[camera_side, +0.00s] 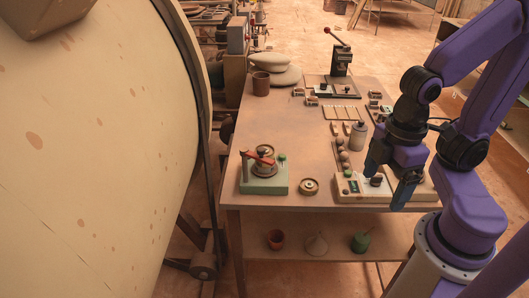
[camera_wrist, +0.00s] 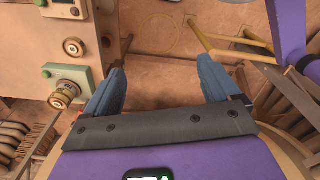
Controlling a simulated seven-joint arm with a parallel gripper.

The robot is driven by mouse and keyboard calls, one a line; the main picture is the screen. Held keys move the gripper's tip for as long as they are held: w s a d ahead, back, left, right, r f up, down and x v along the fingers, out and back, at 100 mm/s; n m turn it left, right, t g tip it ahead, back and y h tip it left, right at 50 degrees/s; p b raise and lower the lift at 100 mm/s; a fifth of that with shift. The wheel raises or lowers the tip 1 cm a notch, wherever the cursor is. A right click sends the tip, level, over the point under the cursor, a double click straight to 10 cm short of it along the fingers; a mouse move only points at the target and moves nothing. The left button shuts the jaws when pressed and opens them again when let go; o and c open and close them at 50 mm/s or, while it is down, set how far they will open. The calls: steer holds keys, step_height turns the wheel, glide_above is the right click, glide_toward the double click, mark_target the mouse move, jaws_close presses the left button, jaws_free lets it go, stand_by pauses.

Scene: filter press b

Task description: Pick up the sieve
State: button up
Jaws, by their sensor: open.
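What I take to be the sieve is a small round brass dish (camera_side: 309,187) lying on the table near its front edge, right of a green-based press. It also shows at the upper left of the wrist view (camera_wrist: 73,47). My gripper (camera_side: 386,188) is to the right of it, in front of a pale box with a green button. In the wrist view my gripper (camera_wrist: 161,62) has its two blue fingers spread with nothing between them, and floor shows past them. The dish is well left of the fingers and apart from them.
The green press (camera_side: 264,177) with a red handle stands left of the dish. The pale box (camera_side: 358,187), a grey bottle (camera_side: 358,136) and a row of brown balls (camera_side: 342,155) stand to the right. The table's left middle (camera_side: 285,125) is clear. A large drum (camera_side: 90,130) fills the left.

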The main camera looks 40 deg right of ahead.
steer(key=shift+o, duration=0.3)
steer(key=w+a+r, duration=0.2)
steer(key=w+a, duration=0.2)
steer(key=w, duration=0.4)
steer(key=n, duration=0.4)
glide_above(265, 146)
steer(key=s, duration=0.1)
steer(key=f, duration=1)
steer(key=a+f, duration=0.1)
steer(key=f, duration=0.5)
steer(key=shift+s, duration=0.15)
